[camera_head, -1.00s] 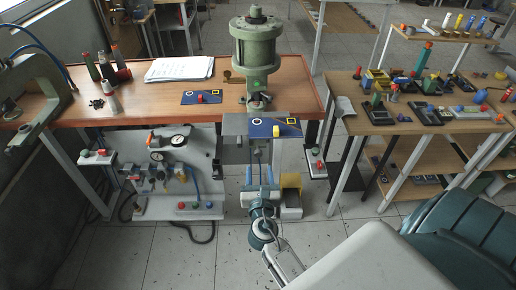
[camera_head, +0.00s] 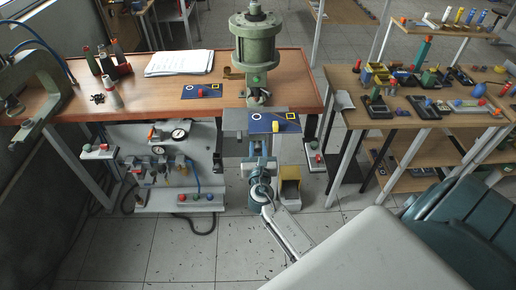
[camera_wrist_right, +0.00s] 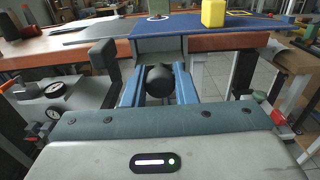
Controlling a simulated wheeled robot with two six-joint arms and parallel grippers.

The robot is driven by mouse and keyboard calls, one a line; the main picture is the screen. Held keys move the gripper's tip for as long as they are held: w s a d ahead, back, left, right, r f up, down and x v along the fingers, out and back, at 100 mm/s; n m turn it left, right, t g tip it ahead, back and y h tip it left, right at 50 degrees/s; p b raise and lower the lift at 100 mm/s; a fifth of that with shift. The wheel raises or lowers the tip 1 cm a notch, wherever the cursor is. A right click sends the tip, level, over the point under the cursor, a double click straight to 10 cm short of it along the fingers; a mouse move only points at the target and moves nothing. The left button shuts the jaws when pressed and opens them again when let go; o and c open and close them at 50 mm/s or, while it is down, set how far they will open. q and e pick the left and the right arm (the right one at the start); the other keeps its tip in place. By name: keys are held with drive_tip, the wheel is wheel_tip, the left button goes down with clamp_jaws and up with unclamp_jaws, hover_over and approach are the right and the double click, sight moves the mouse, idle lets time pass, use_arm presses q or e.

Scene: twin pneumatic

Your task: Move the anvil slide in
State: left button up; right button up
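My right gripper (camera_head: 259,163) is in front of the slide, low. Its blue fingers (camera_wrist_right: 158,85) stand apart, one each side of the knob, with a narrow gap at the left finger. Firm contact is not clear. My left gripper is out of view.
A gauge panel (camera_head: 160,195) stands left of my right gripper. A red-knobbed control box (camera_head: 316,158) hangs further right. The bench (camera_head: 130,110) carries papers (camera_head: 179,63) and a second blue plate (camera_head: 197,91).

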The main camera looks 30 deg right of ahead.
sight(257, 138)
clamp_jaws()
drive_tip(key=x, duration=0.4)
drive_tip(key=shift+w+r, duration=0.1)
drive_tip(key=shift+r, duration=0.1)
drive_tip(key=shift+o, duration=1.8)
unclamp_jaws()
drive_tip(key=shift+o, duration=1.4)
drive_tip(key=shift+w+a, duration=0.1)
